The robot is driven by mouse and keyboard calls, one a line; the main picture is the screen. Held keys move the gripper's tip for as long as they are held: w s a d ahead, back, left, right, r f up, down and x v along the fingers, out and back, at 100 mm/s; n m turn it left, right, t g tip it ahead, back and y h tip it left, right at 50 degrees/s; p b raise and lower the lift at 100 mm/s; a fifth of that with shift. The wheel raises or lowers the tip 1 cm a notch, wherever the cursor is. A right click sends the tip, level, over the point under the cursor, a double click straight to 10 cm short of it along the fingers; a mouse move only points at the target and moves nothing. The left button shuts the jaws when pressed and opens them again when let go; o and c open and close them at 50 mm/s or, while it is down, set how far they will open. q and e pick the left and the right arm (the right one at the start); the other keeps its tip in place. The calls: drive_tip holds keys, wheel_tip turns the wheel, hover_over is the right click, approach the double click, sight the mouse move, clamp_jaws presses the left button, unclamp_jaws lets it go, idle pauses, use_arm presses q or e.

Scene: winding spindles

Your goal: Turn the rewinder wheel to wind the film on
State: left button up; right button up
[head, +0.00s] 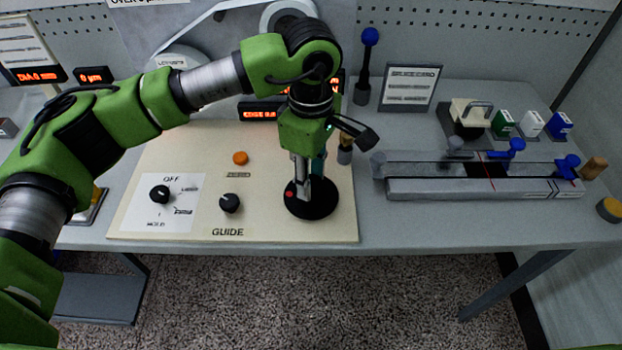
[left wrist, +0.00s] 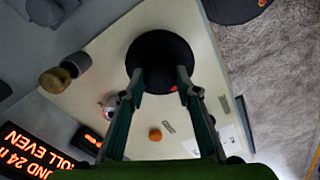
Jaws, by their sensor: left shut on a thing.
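The black rewinder wheel (head: 318,208) lies on the cream panel (head: 180,150), right of the word GUIDE, with a red dot near its left edge. In the left wrist view the wheel (left wrist: 160,48) appears as a dark disc at the fingertips. My left gripper (head: 303,190) points down onto the wheel from above. Its fingers (left wrist: 160,80) are shut on the wheel; the exact part between the fingertips is dark and hard to make out. A pale reel (head: 288,14) at the back is partly hidden by my left arm. My right gripper is not in view.
The panel also carries a black knob (head: 230,203), a selector knob (head: 160,194) and an orange button (head: 240,158). To the right stands a grey splicing block (head: 440,188) with blue clamps. A sign (head: 409,88) stands behind it. The table's front edge is clear.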

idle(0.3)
use_arm(q)
drive_tip(key=o, duration=1.1)
wheel_tip(320, 180, up, 12)
